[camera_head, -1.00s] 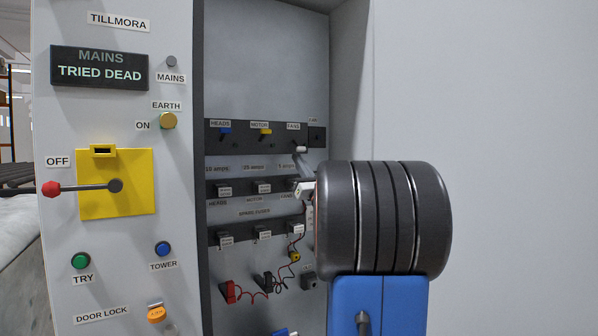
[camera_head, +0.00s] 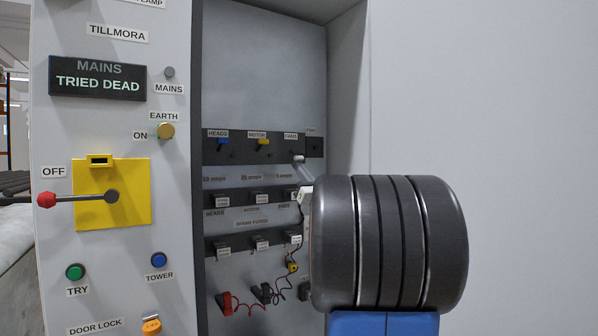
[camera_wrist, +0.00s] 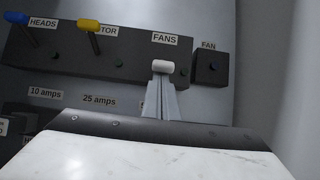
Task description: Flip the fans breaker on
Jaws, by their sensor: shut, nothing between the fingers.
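The fans breaker is a white-tipped lever (camera_head: 299,158) below its FANS label in the cabinet. Its tip (camera_wrist: 162,67) hangs lower under its label than the tips of the neighbouring heads lever (camera_head: 222,141) and motor lever (camera_head: 262,142). My gripper (camera_head: 303,172) is shut and empty, its fingers pointing up at the fans lever from below. In the wrist view the shut fingers (camera_wrist: 161,90) end right at the lower side of the white tip. I cannot tell whether they touch. The lever's stalk is hidden.
A small FAN box (camera_wrist: 210,67) sits just right of the breaker strip. Fuse rows (camera_head: 230,198) and red and black leads (camera_head: 240,302) lie below. The yellow isolator plate (camera_head: 130,215) is on the left panel. The cabinet's right wall is close to my arm.

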